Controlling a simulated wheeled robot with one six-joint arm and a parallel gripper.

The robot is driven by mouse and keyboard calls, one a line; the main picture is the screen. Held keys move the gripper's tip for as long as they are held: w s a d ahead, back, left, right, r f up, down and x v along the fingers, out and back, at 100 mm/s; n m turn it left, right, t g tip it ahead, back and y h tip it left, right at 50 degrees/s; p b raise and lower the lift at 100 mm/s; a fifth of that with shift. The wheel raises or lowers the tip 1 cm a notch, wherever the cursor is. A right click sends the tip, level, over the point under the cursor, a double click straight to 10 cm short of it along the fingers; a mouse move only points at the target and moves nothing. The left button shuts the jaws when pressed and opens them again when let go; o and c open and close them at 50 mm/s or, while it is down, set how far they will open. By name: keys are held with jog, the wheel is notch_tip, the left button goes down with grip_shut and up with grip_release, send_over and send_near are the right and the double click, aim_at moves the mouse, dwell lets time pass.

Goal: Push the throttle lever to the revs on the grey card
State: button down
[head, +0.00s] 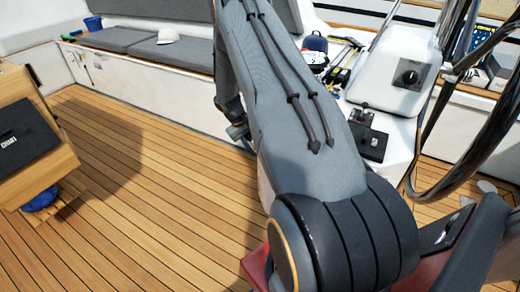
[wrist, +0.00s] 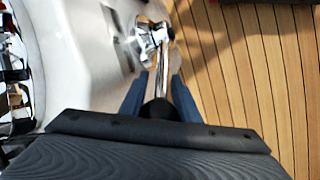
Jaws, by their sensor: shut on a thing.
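In the wrist view, my gripper (wrist: 159,80) has its two blue fingers on either side of the throttle lever (wrist: 161,57). The lever is a bright chrome stem with a black knob (wrist: 158,108) between the fingers, and the gripper is shut on it. The stem runs up the picture to a shiny chrome base (wrist: 148,36) on the side of a white console (wrist: 80,65). In the head view my arm covers the middle, and I cannot make out the fingers or the lever. I cannot make out a grey card in either view.
In the head view, a white pedestal (head: 386,75) carries a rotary switch panel (head: 408,75); a black control box (head: 370,140) sits below it. A dark wheel rim (head: 480,140) is at right. A wooden box (head: 45,160) is at left. The teak floor (head: 150,200) between is clear.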

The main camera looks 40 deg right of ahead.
jog(key=shift+f, duration=0.1)
dwell(0.3)
jog(key=c, duration=1.7)
grip_release()
jog(key=shift+o, duration=0.2)
jog(key=b+v, duration=0.1)
jog(key=v, duration=0.6)
jog(key=shift+w+a+r, duration=0.1)
jog(key=shift+a+r, duration=0.1)
jog(key=shift+r, duration=0.15)
